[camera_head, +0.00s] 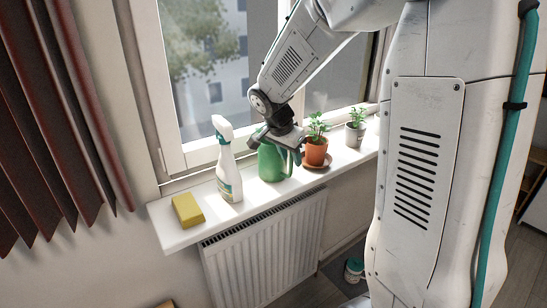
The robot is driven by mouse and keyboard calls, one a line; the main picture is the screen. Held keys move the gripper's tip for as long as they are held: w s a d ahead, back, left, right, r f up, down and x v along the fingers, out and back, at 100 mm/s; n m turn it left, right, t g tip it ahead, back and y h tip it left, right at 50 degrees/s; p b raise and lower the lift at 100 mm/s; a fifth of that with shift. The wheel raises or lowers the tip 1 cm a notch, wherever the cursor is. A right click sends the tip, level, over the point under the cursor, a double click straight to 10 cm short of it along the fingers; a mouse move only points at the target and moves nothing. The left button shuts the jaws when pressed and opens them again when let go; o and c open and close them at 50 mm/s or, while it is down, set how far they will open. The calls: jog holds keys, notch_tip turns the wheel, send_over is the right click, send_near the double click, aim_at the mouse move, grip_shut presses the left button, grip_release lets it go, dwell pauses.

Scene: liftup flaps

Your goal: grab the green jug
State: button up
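The green jug (271,164) stands upright on the white windowsill (178,232), between a spray bottle and a potted plant. Its handle is on its right side. My gripper (277,143) is right at the top of the jug, pointing down from above and behind it. The gripper overlaps the jug's rim and upper handle in the picture. The fingertips are dark and small here, so I cannot tell whether they are open or closed on the jug.
A white spray bottle (227,170) stands close to the jug's left. A yellow sponge (187,210) lies farther left. A terracotta plant pot (315,152) on a saucer is close to the jug's right, with a grey plant pot (355,134) beyond. A radiator (268,250) is below the sill.

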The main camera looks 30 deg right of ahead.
jog(key=shift+d+f, duration=0.1)
jog(key=shift+f, duration=0.1)
grip_shut()
jog(key=shift+r, duration=0.15)
